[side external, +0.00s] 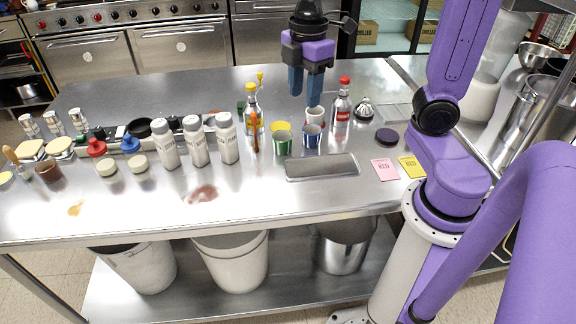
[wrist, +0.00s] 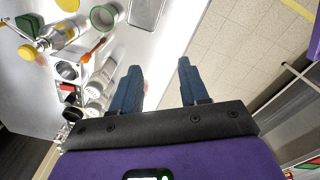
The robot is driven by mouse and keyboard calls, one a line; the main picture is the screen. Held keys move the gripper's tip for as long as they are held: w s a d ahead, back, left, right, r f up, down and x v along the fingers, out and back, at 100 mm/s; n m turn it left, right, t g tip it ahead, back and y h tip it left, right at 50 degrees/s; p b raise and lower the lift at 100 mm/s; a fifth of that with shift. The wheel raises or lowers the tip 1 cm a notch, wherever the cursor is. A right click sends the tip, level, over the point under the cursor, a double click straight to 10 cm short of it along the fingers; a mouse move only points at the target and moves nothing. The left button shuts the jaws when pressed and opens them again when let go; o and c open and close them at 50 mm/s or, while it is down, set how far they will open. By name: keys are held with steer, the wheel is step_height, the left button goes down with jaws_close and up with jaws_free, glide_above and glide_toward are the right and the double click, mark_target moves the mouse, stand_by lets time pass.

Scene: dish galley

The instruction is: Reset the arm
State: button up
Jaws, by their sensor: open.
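My gripper (side external: 306,84) is above the steel counter (side external: 120,205), toward its far side. It is raised over the bottles and cups. Its two blue fingers are apart with nothing between them. In the wrist view the open gripper (wrist: 160,85) also shows empty fingers, with the counter's edge and the tiled floor beyond them. No object touches the fingers.
White bottles (side external: 196,143) stand left. The front counter is mostly clear apart from spills (side external: 202,194).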

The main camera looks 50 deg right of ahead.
steer(key=s+a+f+m, duration=0.1)
steer(key=s+f, duration=0.2)
steer(key=s, duration=0.5)
steer(key=s+a+f+m, duration=0.1)
steer(key=s+a+f, duration=0.1)
steer(key=s, duration=0.6)
steer(key=shift+f, duration=0.75)
